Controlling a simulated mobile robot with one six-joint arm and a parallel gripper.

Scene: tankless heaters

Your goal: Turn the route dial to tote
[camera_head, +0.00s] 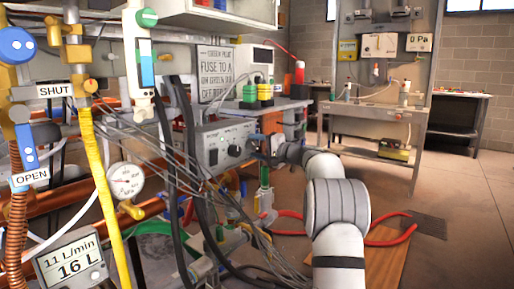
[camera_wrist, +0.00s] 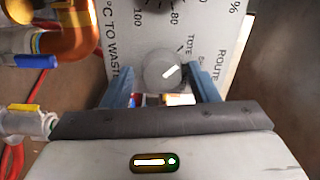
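The route dial (camera_wrist: 163,71) is a round grey knob with a white pointer mark, in the middle of the wrist view. Its mark slants up and right, roughly toward the printed TOTE (camera_wrist: 191,46); exact alignment is unclear. My gripper (camera_wrist: 158,76) is open, its two blue-grey fingers on the left and right of the knob. Gaps seem to show beside it, and I cannot tell whether either finger touches. In the head view my gripper (camera_head: 268,152) is at the right end of the grey control box (camera_head: 210,143), mostly hiding that end.
Another dial (camera_wrist: 74,6) with a number scale is at the wrist view's top edge. An orange pipe (camera_wrist: 72,40) and a blue-handled part (camera_wrist: 35,61) lie to its left. Cables (camera_head: 180,130) hang before the box. Open floor (camera_head: 465,190) lies to the right.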

